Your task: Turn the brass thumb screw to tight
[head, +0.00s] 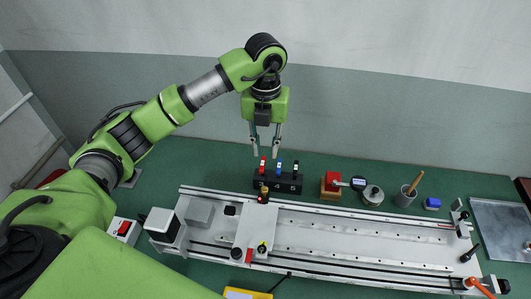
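My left gripper (265,154) hangs pointing down over the back of the bench, its two fingers apart with nothing between them. Just below the fingertips stands a black rack (291,187) with red, blue and black upright tools. A small brass-yellow knob with a black part (262,247) sits on the carriage plate (254,229) of the linear gantry, beside a red piece. Another small dark part with a brass-coloured top (263,190) stands at the carriage's back edge. I cannot tell for sure which is the thumb screw, nor how tight it is. My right gripper is out of view.
The long silver rail (360,238) fills the bench front. A grey tray (503,229) lies far right.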

